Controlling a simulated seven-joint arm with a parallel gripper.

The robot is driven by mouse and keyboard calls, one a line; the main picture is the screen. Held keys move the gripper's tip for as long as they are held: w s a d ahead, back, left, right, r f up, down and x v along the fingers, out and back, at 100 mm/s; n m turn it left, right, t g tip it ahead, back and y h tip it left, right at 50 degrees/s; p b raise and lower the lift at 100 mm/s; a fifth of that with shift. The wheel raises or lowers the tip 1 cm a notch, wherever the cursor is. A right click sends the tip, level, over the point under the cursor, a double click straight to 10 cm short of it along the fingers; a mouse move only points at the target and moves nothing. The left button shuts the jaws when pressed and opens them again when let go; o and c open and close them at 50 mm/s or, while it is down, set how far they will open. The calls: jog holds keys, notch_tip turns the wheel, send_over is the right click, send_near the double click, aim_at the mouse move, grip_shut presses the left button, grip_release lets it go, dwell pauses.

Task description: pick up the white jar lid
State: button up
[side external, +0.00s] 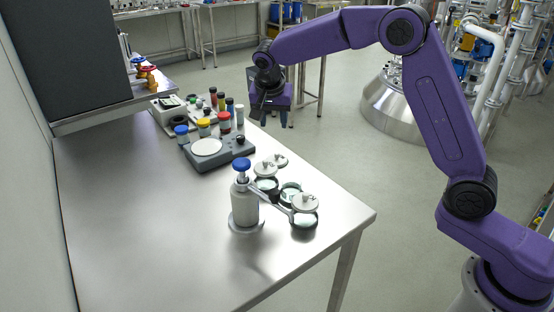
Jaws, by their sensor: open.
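My gripper (268,117) hangs fingers down from the purple arm, above and just beyond the far right edge of the steel table (130,215) in the picture. It is open, and I see nothing between its fingers. No single thing stands out surely as the white jar lid. Several pale round lids with small knobs sit among dark-rimmed glass dishes near the table's right corner: one lid (305,202) in front, another (265,169) behind it, a third (279,159) farther back. My gripper is apart from all of them, higher and farther back.
A grey device with a white round plate (206,147) stands mid-table. Several jars and vials with coloured caps, such as a yellow-capped jar (204,124), cluster behind it. A blue-topped bottle (243,198) stands beside the dishes. The table's left and front are clear.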

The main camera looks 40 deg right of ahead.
aim_at(277, 153)
jog(key=x, duration=1.5)
jog(key=shift+f, duration=0.15)
jog(key=shift+c, duration=0.3)
grip_shut()
